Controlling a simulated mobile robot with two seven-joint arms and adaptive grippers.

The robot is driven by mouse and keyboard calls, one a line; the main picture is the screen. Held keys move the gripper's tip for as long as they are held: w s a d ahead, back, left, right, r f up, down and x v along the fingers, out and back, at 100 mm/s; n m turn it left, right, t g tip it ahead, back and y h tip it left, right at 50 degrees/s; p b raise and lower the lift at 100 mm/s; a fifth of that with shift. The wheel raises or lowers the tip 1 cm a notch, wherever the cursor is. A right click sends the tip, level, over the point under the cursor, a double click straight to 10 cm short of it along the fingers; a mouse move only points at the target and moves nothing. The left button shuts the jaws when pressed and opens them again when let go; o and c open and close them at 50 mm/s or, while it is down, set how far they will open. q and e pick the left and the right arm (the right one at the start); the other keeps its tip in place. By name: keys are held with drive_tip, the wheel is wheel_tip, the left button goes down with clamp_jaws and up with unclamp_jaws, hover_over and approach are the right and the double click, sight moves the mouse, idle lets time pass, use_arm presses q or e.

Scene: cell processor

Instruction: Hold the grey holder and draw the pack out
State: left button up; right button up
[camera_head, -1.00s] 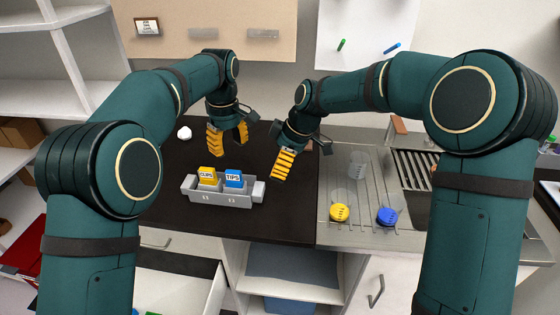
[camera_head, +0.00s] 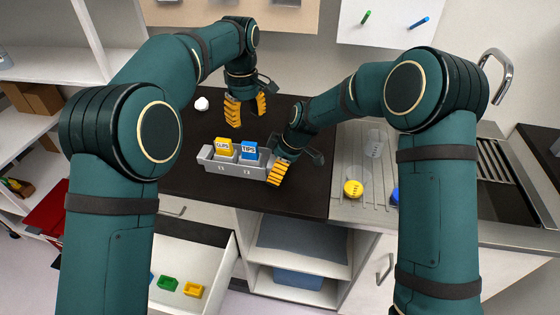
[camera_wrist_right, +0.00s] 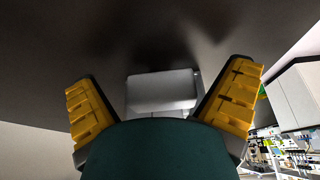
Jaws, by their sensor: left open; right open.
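The grey holder (camera_head: 233,170) sits upright on the dark counter with two packs in it. The yellow pack, marked CLIPS (camera_head: 223,147), is in the left slot, and the blue pack, marked TIPS (camera_head: 249,150), is in the right slot. My left gripper (camera_head: 247,109) is open and empty, behind and above the holder, apart from both packs. My right gripper (camera_head: 279,172) is open at the holder's right end, partly hiding it. In the right wrist view, a grey end of the holder (camera_wrist_right: 162,92) shows between the spread yellow fingers; I cannot tell if they touch it.
A white round object (camera_head: 201,104) lies at the counter's back left. To the right, a metal drainboard (camera_head: 350,205) bears a yellow-lidded item (camera_head: 353,188), a clear cup (camera_head: 374,143) and a partly hidden blue item. An open drawer (camera_head: 190,268) juts out below the counter.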

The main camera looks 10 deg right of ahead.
drive_tip(key=c, duration=1.4)
idle(0.4)
